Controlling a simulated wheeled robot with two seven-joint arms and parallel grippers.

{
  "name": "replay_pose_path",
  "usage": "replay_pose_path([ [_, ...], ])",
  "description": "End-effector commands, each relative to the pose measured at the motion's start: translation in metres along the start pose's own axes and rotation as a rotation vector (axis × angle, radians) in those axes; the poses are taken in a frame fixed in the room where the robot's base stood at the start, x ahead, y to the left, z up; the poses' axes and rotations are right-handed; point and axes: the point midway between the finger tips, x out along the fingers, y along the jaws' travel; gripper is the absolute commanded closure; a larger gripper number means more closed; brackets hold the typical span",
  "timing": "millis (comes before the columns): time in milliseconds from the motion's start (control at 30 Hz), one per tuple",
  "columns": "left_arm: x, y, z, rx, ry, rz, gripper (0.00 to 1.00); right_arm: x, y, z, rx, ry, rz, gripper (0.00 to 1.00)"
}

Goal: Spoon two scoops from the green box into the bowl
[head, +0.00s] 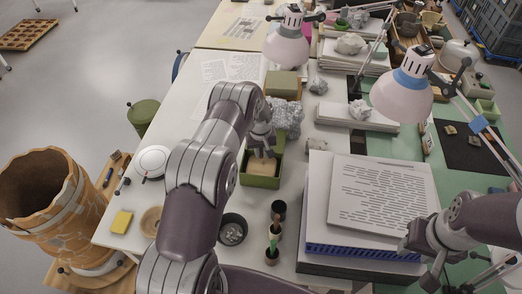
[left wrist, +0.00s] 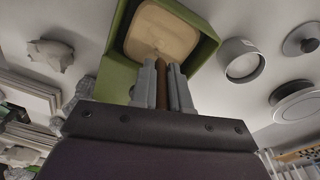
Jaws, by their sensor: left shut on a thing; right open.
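The green box (head: 262,182) stands open on the white table, with a pale tan fill inside. It also shows at the top of the left wrist view (left wrist: 117,78). My left gripper (head: 262,149) is over the box. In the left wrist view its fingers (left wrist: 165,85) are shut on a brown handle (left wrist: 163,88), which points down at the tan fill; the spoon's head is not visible. A dark round bowl (head: 233,230) with grey content stands nearer, beside my left arm. My right gripper (head: 418,258) is open and empty, beside the paper stack at the right.
A stack of printed sheets (head: 378,195) on a blue tray lies right of the box. Dark cups (head: 278,210) stand in front of it. A tan bowl (head: 151,221) and yellow sponge (head: 122,222) are at the left edge. Lamps (head: 402,96) overhang the back.

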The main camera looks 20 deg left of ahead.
Motion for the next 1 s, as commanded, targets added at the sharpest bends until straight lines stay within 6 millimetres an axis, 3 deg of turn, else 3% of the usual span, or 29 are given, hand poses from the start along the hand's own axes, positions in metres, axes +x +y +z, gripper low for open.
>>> replay_pose_path([
  [333, -0.005, 0.000, 0.000, 0.000, 0.000, 0.000, 1.00, -0.004, 0.000, -0.001, 0.000, 0.000, 0.000, 0.57],
  [767, -0.052, 0.000, -0.001, 0.000, 0.001, 0.000, 1.00, -0.036, 0.000, -0.004, 0.000, 0.000, 0.000, 0.57],
  [1000, -0.062, 0.000, -0.001, 0.000, 0.001, 0.000, 1.00, -0.041, 0.000, -0.005, 0.000, 0.000, 0.000, 0.57],
])
